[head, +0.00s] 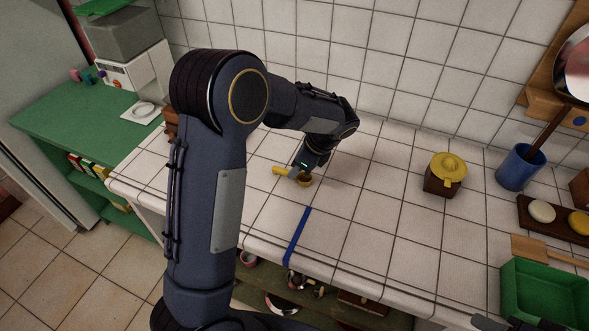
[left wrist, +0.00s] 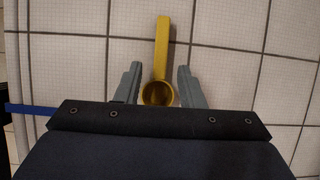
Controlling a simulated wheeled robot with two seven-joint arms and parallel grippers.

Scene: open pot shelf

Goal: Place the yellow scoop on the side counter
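The yellow scoop (head: 280,170) lies on the white tiled counter (head: 345,225), its handle pointing left in the head view. In the left wrist view the yellow scoop (left wrist: 161,45) has its round cup low in the picture and its handle pointing up. My left gripper (head: 301,172) is over the scoop; its open fingers (left wrist: 158,72) stand either side of it with gaps. My left gripper hides part of the scoop in the head view. A green-topped side counter (head: 60,132) stands at the left.
A yellow-topped brown box (head: 445,182), a blue cup (head: 519,168) and a green bin (head: 545,295) stand to the right. A blue strip (head: 297,237) crosses the front of the white counter. A white dish (head: 143,109) and an appliance sit on the green top, whose front left is clear.

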